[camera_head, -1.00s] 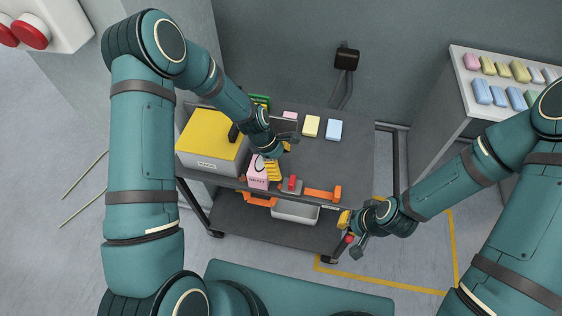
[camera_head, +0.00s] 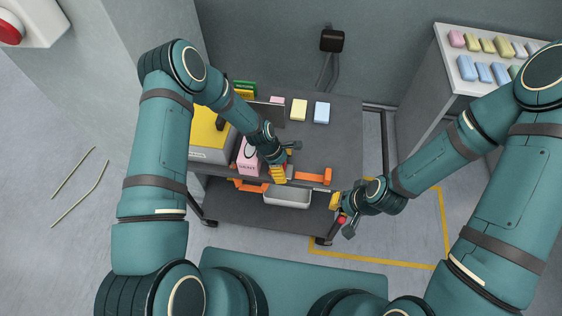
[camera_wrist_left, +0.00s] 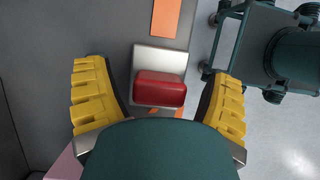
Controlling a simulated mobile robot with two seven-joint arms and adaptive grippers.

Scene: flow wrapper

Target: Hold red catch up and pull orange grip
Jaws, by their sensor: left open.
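The red catch (camera_wrist_left: 160,88) sits on a pale metal plate in the left wrist view, between the spread yellow fingers of my left gripper (camera_wrist_left: 158,80). My left gripper is open and the fingers appear apart from the catch. In the head view my left gripper (camera_head: 283,162) is over the cart's front edge and hides the catch. The orange grip (camera_head: 313,176) lies just right of it along that edge. Its end also shows at the top of the left wrist view (camera_wrist_left: 166,18). My right gripper (camera_head: 340,215) looks open, beyond the cart's front right corner, apart from the grip.
A pink box (camera_head: 247,157) stands left of my left gripper, beside a grey box with a yellow top (camera_head: 207,135). Yellow (camera_head: 299,110) and blue (camera_head: 322,112) packs lie at the back of the cart. A white tray (camera_head: 288,196) hangs below its top.

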